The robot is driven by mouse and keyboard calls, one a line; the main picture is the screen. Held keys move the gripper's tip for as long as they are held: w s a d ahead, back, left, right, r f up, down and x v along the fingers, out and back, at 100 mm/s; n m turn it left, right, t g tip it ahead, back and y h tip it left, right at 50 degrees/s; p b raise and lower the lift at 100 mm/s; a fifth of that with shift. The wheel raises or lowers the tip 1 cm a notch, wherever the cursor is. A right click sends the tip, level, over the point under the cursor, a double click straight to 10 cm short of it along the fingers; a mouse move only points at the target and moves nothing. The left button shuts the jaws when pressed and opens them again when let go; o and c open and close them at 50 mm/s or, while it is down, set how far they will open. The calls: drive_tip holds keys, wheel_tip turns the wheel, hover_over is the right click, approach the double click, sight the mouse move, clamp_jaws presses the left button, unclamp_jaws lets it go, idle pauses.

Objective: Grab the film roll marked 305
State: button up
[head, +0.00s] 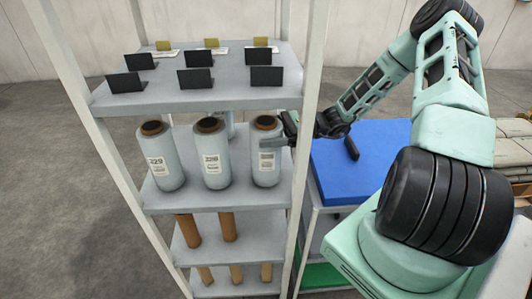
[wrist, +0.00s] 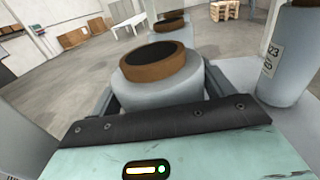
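Three grey film rolls with brown cores stand in the front row of the rack's middle shelf. The left roll (head: 163,170) has a label that seems to read 229. The middle roll (head: 212,155) has a label I cannot read surely. The right roll (head: 266,170) has a label too small to read. My gripper (head: 287,128) is at the upper right side of this right roll. In the wrist view a roll (wrist: 158,88) stands upright between my gripper's dark fingers (wrist: 160,95), close to both. Whether they press on it, I cannot tell.
The upper shelf (head: 215,97) just above holds several black card stands. Another roll (wrist: 290,60) is close at the right in the wrist view, its label partly cut off. A rack post (head: 308,90) and a blue surface (head: 365,165) are beside my arm.

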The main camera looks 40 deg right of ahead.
drive_tip(key=shift+c, duration=1.3)
drive_tip(key=shift+r, duration=0.2)
